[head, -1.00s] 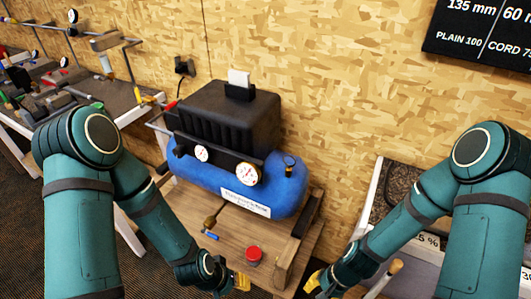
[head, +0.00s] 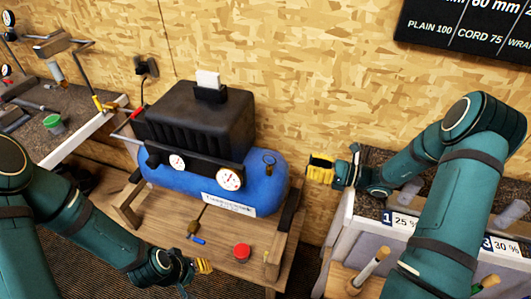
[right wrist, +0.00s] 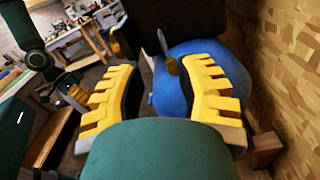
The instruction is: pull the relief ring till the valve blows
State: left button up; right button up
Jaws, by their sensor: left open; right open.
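The blue compressor tank (head: 190,185) sits on a wooden stand. The relief valve with its ring (head: 269,160) stands on the right end of the tank. In the right wrist view the brass valve (right wrist: 172,66) and its thin upright ring (right wrist: 162,42) show beyond and between the fingertips. My right gripper (head: 320,170) is open and empty, to the right of the valve and apart from it. Its spread yellow fingers also show in the right wrist view (right wrist: 165,70). My left gripper (head: 204,266) is low, left of the red knob, and open with nothing seen in it.
A red knob (head: 242,252) and a blue-handled drain valve (head: 197,240) are at the stand's front. Two gauges (head: 229,179) face forward. A workbench (head: 75,135) is at left, a numbered bin unit (head: 375,215) at right. The wall is close behind.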

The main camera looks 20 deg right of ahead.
jog(key=x, duration=1.3)
jog(key=shift+w+a, duration=0.15)
jog(key=shift+a, duration=0.1)
grip_shut()
